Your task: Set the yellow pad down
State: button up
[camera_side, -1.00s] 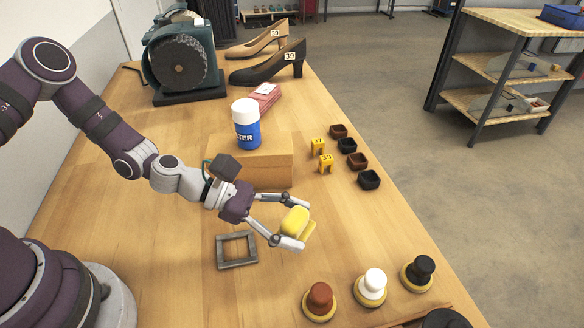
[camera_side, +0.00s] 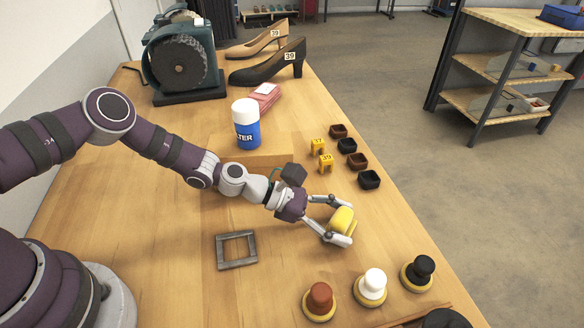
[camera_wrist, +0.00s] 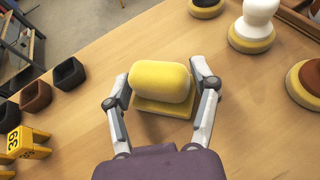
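The yellow pad (camera_side: 342,220) is a rounded yellow block on a flat yellow base. My gripper (camera_side: 341,222) has its two fingers on opposite sides of it, near the right edge of the bench. In the wrist view the pad (camera_wrist: 160,82) sits between the fingertips (camera_wrist: 161,84), and both tips appear to touch its ends. The pad is low over the wooden bench top (camera_wrist: 75,130). Whether its base touches the wood cannot be told.
A grey square frame (camera_side: 220,252) lies left of my gripper. Brown (camera_side: 319,301), white (camera_side: 371,287) and black (camera_side: 418,273) knobbed brushes stand in front. Small dark cups (camera_side: 369,180) and yellow number tags (camera_side: 326,164) are behind.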

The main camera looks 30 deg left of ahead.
jog(key=o, duration=0.4)
jog(key=shift+r, duration=0.15)
jog(key=v, duration=1.1)
jog(key=shift+a+r, duration=0.1)
jog(key=shift+a, duration=0.05)
jog(key=shift+s+a+r, duration=0.1)
jog(key=shift+s+a, duration=0.1)
jog(key=m, duration=0.1)
jog(key=s+m+g+y, duration=0.1)
jog(key=m, duration=0.1)
jog(key=s+a+m+g+y, duration=0.1)
jog(key=m, duration=0.1)
jog(key=shift+r, duration=0.35)
jog(key=s+a+r+m+t+y, duration=0.1)
jog(key=s+a+r+m+y, duration=0.2)
jog(key=r+m, duration=0.2)
jog(key=s+a+r+m+y, duration=0.4)
jog(key=r+m, duration=0.1)
jog(key=m, duration=0.1)
jog(key=s+a+r+m+t+y, duration=0.1)
jog(key=s+a+r+m+y, duration=0.2)
jog(key=s+a+r+m, duration=0.1)
jog(key=shift+s+a+r+m+t+y, duration=0.15)
jog(key=shift+r+m, duration=0.15)
jog(key=shift+m, duration=0.3)
jog(key=shift+a+r+m+t+y, duration=0.15)
jog(key=shift+r+m, duration=0.1)
jog(key=shift+m, duration=0.35)
jog(key=shift+d, duration=0.1)
